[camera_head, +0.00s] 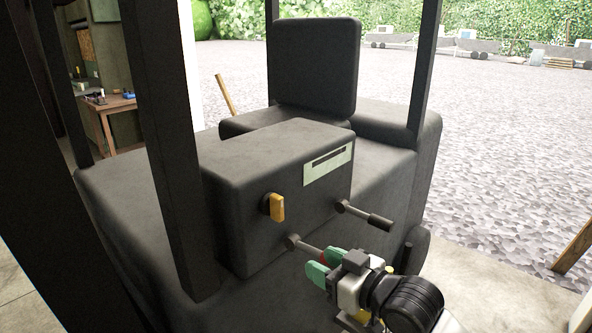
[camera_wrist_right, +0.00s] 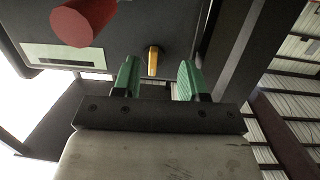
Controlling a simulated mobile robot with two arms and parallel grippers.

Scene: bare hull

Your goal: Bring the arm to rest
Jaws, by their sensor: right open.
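My right gripper (camera_head: 322,264) comes in from the lower right of the head view. Its green fingertips are open with nothing between them, close to the front of the dark console box, beside the lower lever (camera_head: 305,246). A red end shows by the fingertips. In the right wrist view my right gripper (camera_wrist_right: 158,80) shows two green fingers apart, with the yellow knob (camera_wrist_right: 153,61) beyond the gap. A red cylinder end (camera_wrist_right: 84,20) is at upper left there. My left gripper is not in view.
The dark console (camera_head: 263,185) carries a yellow knob (camera_head: 277,207), a pale slotted panel (camera_head: 328,166) and an upper lever (camera_head: 368,215). Dark posts (camera_head: 172,150) and a seat back (camera_head: 317,66) stand around it. Open gravel (camera_head: 500,150) lies to the right.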

